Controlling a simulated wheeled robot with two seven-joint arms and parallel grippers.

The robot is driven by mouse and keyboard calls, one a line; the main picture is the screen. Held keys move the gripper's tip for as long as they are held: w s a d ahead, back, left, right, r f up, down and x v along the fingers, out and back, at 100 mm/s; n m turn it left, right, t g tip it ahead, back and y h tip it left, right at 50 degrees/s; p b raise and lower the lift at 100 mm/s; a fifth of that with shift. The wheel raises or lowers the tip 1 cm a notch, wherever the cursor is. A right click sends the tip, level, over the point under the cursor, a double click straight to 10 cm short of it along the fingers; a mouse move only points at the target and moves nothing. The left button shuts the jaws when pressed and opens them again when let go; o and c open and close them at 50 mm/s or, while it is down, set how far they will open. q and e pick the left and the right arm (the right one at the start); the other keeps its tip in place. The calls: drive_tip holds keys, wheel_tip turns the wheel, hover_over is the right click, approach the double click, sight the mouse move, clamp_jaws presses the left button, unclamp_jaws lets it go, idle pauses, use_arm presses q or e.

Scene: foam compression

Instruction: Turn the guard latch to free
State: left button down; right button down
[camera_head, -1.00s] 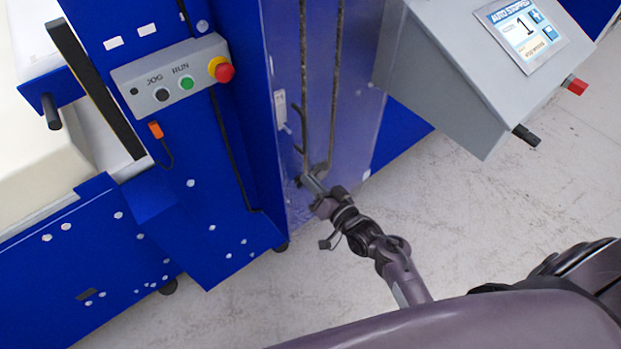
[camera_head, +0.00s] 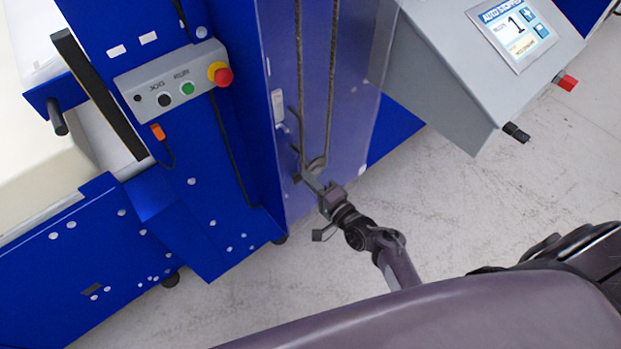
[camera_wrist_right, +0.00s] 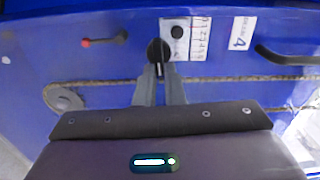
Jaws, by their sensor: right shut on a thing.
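The guard is a tall translucent blue panel (camera_head: 345,110) on the machine's side in the head view. In the right wrist view a dark round latch knob (camera_wrist_right: 158,50) sits on the blue guard face, in front of a white label plate. My right gripper (camera_wrist_right: 160,78) has its two grey fingers close together at the knob's lower part, shut on it. In the head view the right gripper (camera_head: 311,182) reaches the lower part of the panel, and the latch is too small to make out there. My left gripper is in neither view.
A black handle (camera_wrist_right: 285,57) is right of the knob and a red-tipped lever (camera_wrist_right: 100,41) left of it. The head view shows a JOG/RUN button box (camera_head: 172,80) and a grey screen console (camera_head: 455,80). The floor (camera_head: 450,200) below the console is clear.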

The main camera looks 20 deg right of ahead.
drive_tip(key=shift+m, duration=0.4)
drive_tip(key=c, duration=1.5)
unclamp_jaws()
drive_tip(key=shift+f, duration=0.1)
drive_tip(key=b+v, duration=0.1)
drive_tip(key=v, duration=0.6)
drive_tip(key=shift+s+d, duration=0.15)
drive_tip(key=shift+s, duration=0.2)
